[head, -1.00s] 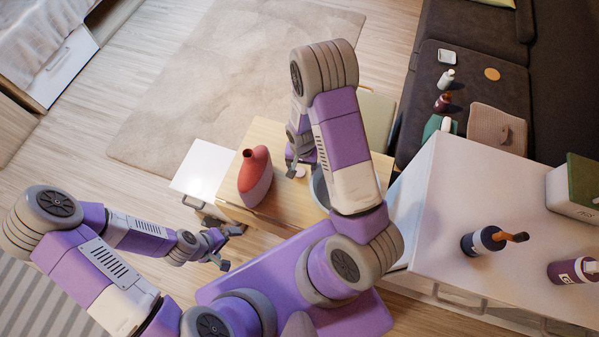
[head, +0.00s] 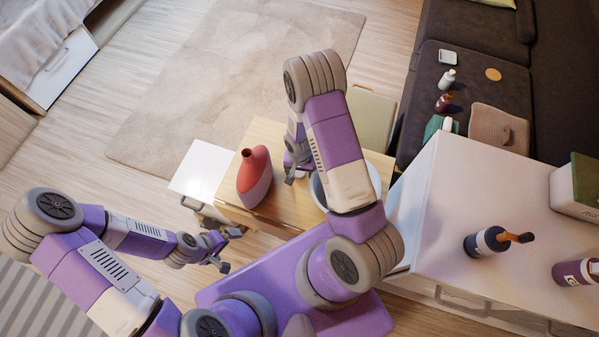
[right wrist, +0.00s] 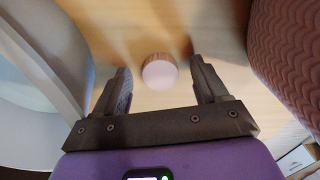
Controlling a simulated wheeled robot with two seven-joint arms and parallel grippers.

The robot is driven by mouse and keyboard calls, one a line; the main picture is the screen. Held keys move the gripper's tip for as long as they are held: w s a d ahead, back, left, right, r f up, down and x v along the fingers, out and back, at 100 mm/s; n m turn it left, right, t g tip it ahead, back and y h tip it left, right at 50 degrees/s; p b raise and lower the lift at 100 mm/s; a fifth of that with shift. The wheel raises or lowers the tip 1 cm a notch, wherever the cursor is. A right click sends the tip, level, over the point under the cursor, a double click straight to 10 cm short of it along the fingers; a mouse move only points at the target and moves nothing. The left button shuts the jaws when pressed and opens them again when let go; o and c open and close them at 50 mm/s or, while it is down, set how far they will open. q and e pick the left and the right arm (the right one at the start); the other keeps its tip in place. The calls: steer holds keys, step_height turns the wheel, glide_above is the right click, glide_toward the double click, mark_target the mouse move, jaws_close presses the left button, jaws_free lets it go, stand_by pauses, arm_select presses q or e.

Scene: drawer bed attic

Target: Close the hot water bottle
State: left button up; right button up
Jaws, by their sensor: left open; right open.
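The red hot water bottle (head: 254,178) stands upright on the wooden table, its neck open at the top. Its pink ribbed side also shows at the right edge of the right wrist view (right wrist: 288,60). A small round pink cap (right wrist: 159,73) lies on the table; in the head view it is mostly hidden by my right gripper (head: 291,174). In the right wrist view my right gripper (right wrist: 160,66) is open, with the cap between its fingers in the picture, not touching either. My left gripper (head: 230,250) is open and empty, low in front of the table.
The wooden table (head: 266,132) also holds a grey-white round bowl (right wrist: 35,85), left of the right gripper in the wrist view. A white drawer unit (head: 203,168) stands left of the table. A white cabinet (head: 455,215) with bottles stands to the right, a dark sofa (head: 475,80) behind it.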

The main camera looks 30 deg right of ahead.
mark_target(299, 173)
steer(key=c, duration=1.1)
step_height(299, 173, up, 10)
steer(key=p, duration=0.2)
steer(key=shift+p, duration=0.3)
